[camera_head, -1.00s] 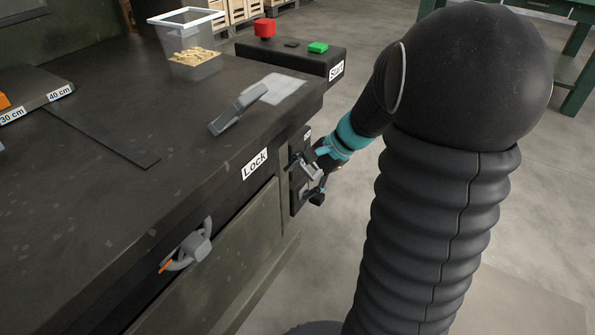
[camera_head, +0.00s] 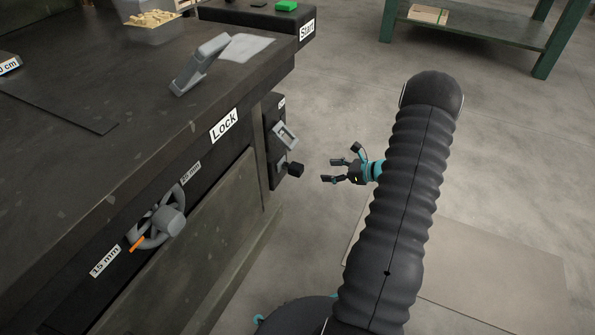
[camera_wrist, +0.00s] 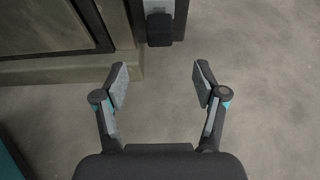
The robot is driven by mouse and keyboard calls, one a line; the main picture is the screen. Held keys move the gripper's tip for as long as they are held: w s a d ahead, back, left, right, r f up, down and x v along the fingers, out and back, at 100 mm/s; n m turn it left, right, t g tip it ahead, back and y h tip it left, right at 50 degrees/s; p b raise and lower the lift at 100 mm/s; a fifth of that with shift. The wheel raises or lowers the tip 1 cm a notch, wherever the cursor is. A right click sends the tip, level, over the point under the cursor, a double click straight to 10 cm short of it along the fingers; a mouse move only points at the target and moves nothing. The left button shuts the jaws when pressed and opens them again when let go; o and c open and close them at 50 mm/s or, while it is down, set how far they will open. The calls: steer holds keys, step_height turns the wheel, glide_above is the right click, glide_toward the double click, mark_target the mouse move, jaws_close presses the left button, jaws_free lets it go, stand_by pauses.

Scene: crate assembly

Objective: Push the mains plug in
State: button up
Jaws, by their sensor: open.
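The black mains plug (camera_head: 295,170) sticks out from the lower part of a dark panel (camera_head: 269,132) on the end of the machine. A grey frame-like cover (camera_head: 286,136) stands tilted out just above it. How deep the plug sits cannot be told. My gripper (camera_head: 332,171) is open and empty, to the right of the plug with a clear gap. In the wrist view, a black block (camera_wrist: 159,29), which looks like the plug, is at the top centre, beyond and between my open fingertips (camera_wrist: 160,80).
The machine's dark table (camera_head: 90,140) fills the left, with a grey lock lever (camera_head: 201,65) on top and a handwheel (camera_head: 160,220) on its front. A box labelled Start (camera_head: 260,22) stands behind. A green bench (camera_head: 480,30) is far back. Floor around my gripper is clear.

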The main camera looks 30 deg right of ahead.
mark_target(302, 169)
steer(key=b+x, duration=0.1)
steer(key=x, duration=1.2)
steer(key=shift+w+a+f, duration=0.2)
steer(key=shift+f, duration=0.05)
